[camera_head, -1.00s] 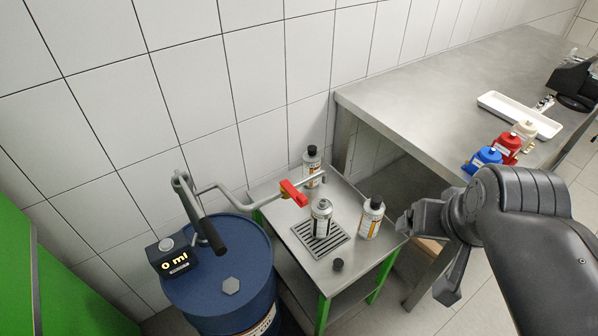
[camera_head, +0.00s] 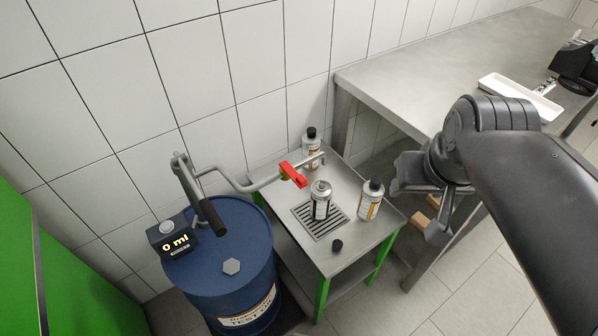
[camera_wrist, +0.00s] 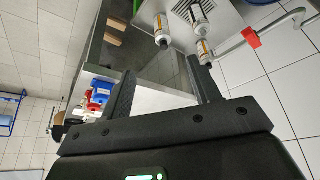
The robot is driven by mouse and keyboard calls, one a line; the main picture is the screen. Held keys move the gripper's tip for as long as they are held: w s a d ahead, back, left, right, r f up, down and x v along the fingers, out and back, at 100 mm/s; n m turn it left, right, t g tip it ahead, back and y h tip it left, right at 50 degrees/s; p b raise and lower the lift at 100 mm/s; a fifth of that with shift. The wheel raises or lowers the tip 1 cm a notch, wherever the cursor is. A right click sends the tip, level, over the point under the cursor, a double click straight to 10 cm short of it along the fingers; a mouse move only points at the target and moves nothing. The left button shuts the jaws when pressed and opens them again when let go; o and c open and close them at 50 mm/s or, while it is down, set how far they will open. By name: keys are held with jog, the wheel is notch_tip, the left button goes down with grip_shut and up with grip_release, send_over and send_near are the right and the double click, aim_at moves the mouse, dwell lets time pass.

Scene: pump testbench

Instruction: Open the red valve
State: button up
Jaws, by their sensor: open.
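The red valve handle (camera_head: 293,174) sits on a grey pipe (camera_head: 235,180) that runs from the pump on the blue drum to above the small steel table. It also shows in the wrist view (camera_wrist: 251,37) at the upper right. My gripper (camera_head: 415,205) is right of the valve and the small table, well apart from both. In the wrist view my gripper (camera_wrist: 160,67) has its two dark fingers spread with nothing between them.
A blue drum (camera_head: 222,250) stands left of the small table (camera_head: 365,228). An uncapped bottle (camera_head: 321,203) stands on the grate, with two capped bottles (camera_head: 370,202) (camera_head: 311,150) nearby and a loose black cap (camera_head: 337,246). A display (camera_head: 177,240) reads 0 ml. A steel bench (camera_head: 430,90) is behind.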

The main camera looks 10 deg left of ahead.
jog(key=w+a+n, duration=0.1)
jog(key=w+a, duration=0.1)
jog(key=a, duration=0.1)
jog(key=w+a+n+g, duration=0.1)
jog(key=w+a, duration=0.1)
jog(key=w+a+n+g, duration=0.1)
jog(key=w+a, duration=0.2)
jog(key=shift+a+r+n, duration=0.15)
jog(key=shift+a+n, duration=0.15)
jog(key=shift+a, duration=0.05)
jog(key=c, duration=0.4)
jog(key=shift+o, duration=0.2)
jog(key=n+g, duration=0.3)
jog(key=n, duration=0.1)
send_near(301, 178)
notch_tip(301, 178, down, 8)
jog(key=shift+s+a+f, duration=0.15)
jog(key=shift+f, duration=0.1)
grip_shut()
